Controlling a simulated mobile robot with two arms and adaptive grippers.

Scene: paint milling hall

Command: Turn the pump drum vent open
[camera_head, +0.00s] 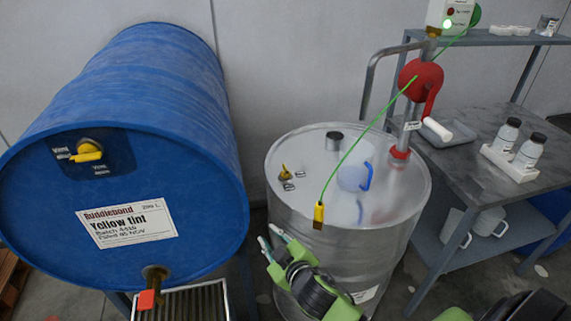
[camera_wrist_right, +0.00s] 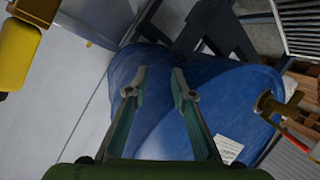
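The pump drum (camera_head: 345,245) is a silver steel drum, upright, with a red-handled pump (camera_head: 421,80) on its lid. Its vent (camera_head: 285,173) is a small yellow knob at the left of the lid, with two small labels beside it; its setting is too small to read. My right gripper (camera_head: 269,236) is at the near left of the drum, below and in front of the vent and apart from it. In the right wrist view, its two fingers (camera_wrist_right: 154,90) are spread with nothing between them. The vent does not show there. My left gripper is not in view.
A yellow clamp (camera_head: 319,213) on a green cable sits at the drum's near rim. A grey bench (camera_head: 465,155) stands right.

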